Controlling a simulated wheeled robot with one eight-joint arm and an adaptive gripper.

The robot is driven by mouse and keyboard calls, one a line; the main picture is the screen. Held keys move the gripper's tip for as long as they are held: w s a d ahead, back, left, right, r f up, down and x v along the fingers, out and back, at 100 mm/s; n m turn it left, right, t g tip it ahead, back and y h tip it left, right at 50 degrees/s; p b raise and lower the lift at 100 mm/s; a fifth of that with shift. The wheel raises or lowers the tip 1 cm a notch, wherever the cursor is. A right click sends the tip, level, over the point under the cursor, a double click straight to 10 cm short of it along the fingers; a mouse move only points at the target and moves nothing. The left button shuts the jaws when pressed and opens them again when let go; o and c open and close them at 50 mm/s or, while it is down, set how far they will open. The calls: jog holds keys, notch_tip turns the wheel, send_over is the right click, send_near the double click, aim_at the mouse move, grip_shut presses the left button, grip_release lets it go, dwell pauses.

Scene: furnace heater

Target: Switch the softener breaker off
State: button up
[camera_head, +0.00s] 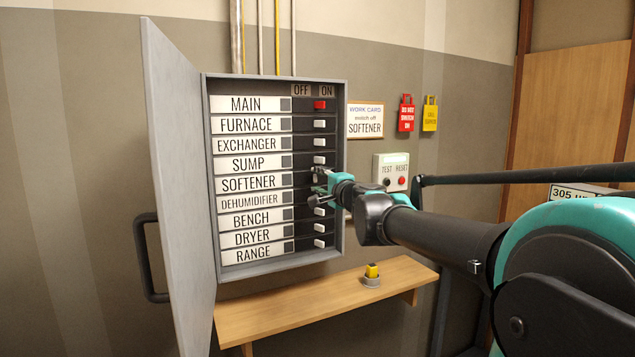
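The breaker panel (345,215) is a grey wall box with its door (180,190) swung open to the left. The softener label (248,183) is in the middle of the column of rows, between the sump label (248,163) and the dehumidifier label (248,201). My gripper (316,187) is at the right side of the softener and dehumidifier rows and covers their switches. I cannot see the softener switch's position, contact with it, or whether the fingers are closed. The red main switch (320,105) and the visible white switches are on the ON side.
A work card (365,119) naming the softener hangs right of the panel. A test/reset box (391,171) is behind my arm. A wooden shelf (325,305) below holds a small yellow-topped object (372,275).

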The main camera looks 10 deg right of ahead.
jog(key=v, duration=1.1)
jog(key=shift+s, duration=0.1)
jog(key=s+a+f+n+g, duration=0.2)
jog(key=f+n, duration=0.1)
jog(key=f, duration=0.5)
jog(key=s+a+f+n+g+y, duration=0.1)
jog(key=a+f+n+g, duration=0.15)
jog(key=f, duration=0.45)
jog(key=s+a+f+n+g, duration=0.2)
jog(key=f+n+g, duration=0.15)
jog(key=f, duration=0.45)
jog(key=s+d+f+n+g+h, duration=0.1)
jog(key=s+d+f+h, duration=0.1)
jog(key=f, duration=0.5)
jog(key=s+d+f+n+g+h, duration=0.2)
jog(key=s+d+f, duration=0.2)
jog(key=s+f, duration=0.2)
jog(key=s+d+f+n+g+h, duration=0.2)
jog(key=s+d+f, duration=0.1)
jog(key=s+f, duration=0.2)
notch_tip(320, 180, down, 3)
jog(key=shift+d+r+h, duration=0.2)
jog(key=shift+d+h, duration=0.1)
jog(key=shift+w, duration=0.1)
